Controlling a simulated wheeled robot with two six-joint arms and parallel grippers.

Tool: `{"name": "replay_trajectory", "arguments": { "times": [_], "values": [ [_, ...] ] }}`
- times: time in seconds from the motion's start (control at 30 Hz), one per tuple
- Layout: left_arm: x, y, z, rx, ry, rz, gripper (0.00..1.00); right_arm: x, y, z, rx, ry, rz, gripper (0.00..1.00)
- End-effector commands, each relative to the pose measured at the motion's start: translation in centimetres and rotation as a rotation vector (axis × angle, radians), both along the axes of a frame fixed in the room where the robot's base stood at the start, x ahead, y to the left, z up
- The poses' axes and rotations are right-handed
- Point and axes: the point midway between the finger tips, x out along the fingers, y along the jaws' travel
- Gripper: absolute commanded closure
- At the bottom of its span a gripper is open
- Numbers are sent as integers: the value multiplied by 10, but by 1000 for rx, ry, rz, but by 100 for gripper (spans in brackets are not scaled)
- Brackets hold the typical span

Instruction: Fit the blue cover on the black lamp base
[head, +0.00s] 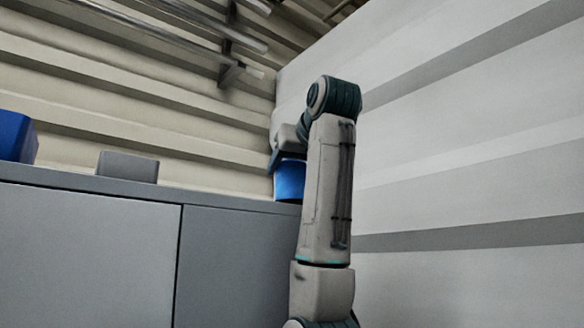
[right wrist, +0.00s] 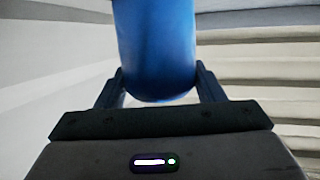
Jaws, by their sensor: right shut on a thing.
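The blue cover (head: 289,182) is in the head view at the right end of the grey cabinet top, partly behind my right arm. My right gripper (head: 276,163) is shut on it. In the right wrist view the blue cover (right wrist: 156,45) is between the two dark fingers of my right gripper (right wrist: 158,84), its rounded end towards the palm. I cannot tell whether the cover touches anything below it. I cannot make out the black lamp base; my arm hides part of that area. My left gripper is not in view.
A grey cabinet (head: 90,250) runs along the ribbed wall. On its top stand a blue box-like thing (head: 14,137) at the far left and a low grey block (head: 127,166). The top between the block and the cover looks clear. A pale striped wall (head: 460,150) is at the right.

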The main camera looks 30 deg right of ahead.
Motion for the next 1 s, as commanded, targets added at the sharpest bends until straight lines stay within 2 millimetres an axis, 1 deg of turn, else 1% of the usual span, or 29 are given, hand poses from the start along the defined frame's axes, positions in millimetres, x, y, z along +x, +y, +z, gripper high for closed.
{"name": "replay_trajectory", "arguments": {
  "times": [0.1, 0.13, 0.23, 0.5, 0.63, 0.77, 0.83, 1.0],
  "values": [
    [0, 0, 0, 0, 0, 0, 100, 0, 0, 0, 0, 0, 0, 60],
    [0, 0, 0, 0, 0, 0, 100, 0, 0, 0, 0, 0, 0, 32],
    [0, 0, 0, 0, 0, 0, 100, 0, 0, 0, 0, 0, 0, 12],
    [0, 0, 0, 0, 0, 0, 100, 0, 0, 0, 0, 0, 0, 12],
    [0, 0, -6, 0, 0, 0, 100, -4, 1, 0, 0, 0, 1, 12],
    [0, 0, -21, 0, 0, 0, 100, -18, 4, 1, 0, -2, 1, 12],
    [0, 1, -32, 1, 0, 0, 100, -29, 7, 3, 0, -4, 1, 12],
    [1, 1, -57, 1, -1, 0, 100, -48, 11, 8, 1, -2, 1, 12]
  ]
}}
